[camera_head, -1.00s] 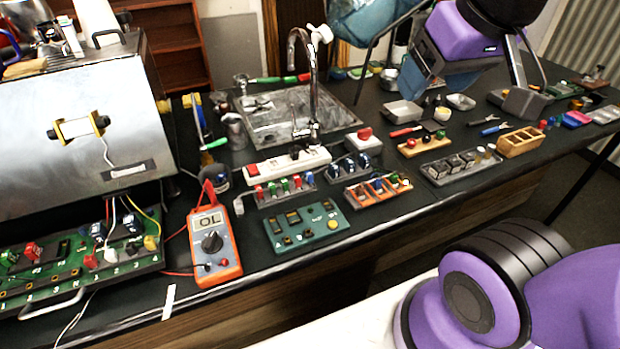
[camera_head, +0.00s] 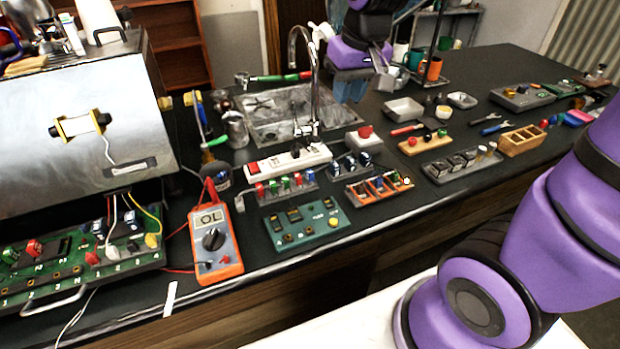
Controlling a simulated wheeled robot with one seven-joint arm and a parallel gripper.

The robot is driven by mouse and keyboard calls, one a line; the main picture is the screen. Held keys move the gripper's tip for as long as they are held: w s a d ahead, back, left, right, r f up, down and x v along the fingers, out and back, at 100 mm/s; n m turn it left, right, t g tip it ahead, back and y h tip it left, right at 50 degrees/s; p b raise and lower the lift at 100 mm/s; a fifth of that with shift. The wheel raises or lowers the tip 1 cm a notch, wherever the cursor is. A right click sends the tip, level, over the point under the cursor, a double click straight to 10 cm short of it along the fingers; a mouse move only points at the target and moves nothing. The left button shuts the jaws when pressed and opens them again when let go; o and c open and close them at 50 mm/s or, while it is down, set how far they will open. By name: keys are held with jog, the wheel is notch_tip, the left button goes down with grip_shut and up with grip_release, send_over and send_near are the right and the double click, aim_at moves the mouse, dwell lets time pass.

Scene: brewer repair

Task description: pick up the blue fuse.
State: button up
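A rack (camera_head: 288,197) on the dark bench holds a row of small coloured fuses in red, green and blue.
A white power strip (camera_head: 290,163) lies behind the fuse rack, with the sink and tall faucet (camera_head: 314,90) farther back. A green panel (camera_head: 306,224), an orange multimeter (camera_head: 215,243) and an orange-sectioned tray (camera_head: 378,189) stand near the front. A steel machine (camera_head: 85,100) fills the left.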

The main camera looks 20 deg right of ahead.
jog(key=g, duration=0.2)
send_over(311, 173)
notch_tip(311, 173, down, 16)
jog(key=r, duration=0.1)
jog(key=shift+h, duration=0.4)
notch_tip(311, 173, down, 12)
jog(key=shift+r, duration=0.1)
grip_shut()
